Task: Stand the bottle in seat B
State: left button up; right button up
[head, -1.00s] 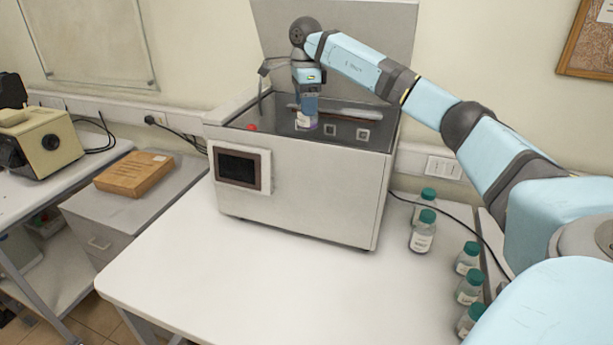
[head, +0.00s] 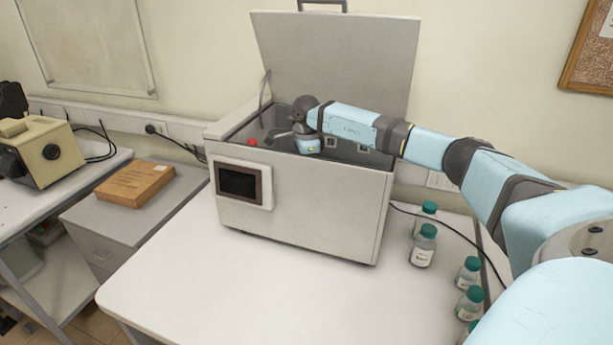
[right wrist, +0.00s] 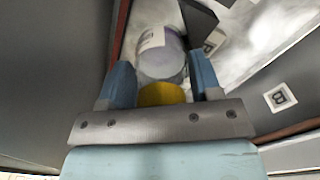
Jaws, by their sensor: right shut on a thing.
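My right gripper (right wrist: 163,78) is shut on the bottle (right wrist: 162,60) in the right wrist view. The bottle has a pale, purplish body with a white label, and a yellow part (right wrist: 162,95) shows at its near end. In the head view my right wrist reaches down into the open grey box; the gripper and bottle are hidden behind its front wall (head: 310,210). A square tag marked B (right wrist: 280,98) is on the wall to the right of the gripper in the right wrist view. The seat itself is not clearly visible. My left gripper is out of view.
The box's lid (head: 340,60) stands raised at the back. A red knob (head: 252,142) is at its left. Several green-capped bottles (head: 424,245) stand on the table to the right. The table in front (head: 240,290) is clear.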

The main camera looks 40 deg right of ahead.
notch_tip(320, 180, down, 4)
jog(key=shift+f+p, duration=0.25)
jog(key=shift+p, duration=0.3)
jog(key=shift+f, duration=0.2)
jog(key=shift+f, duration=0.1)
jog(key=o, duration=1)
jog(key=shift+o, duration=0.2)
jog(key=shift+r, duration=0.25)
jog(key=shift+r+b, duration=0.3)
jog(key=shift+r, duration=0.05)
notch_tip(320, 180, up, 10)
jog(key=b, duration=0.2)
jog(key=shift+f+b, duration=0.2)
jog(key=shift+b, duration=0.15)
jog(key=shift+r, duration=0.8)
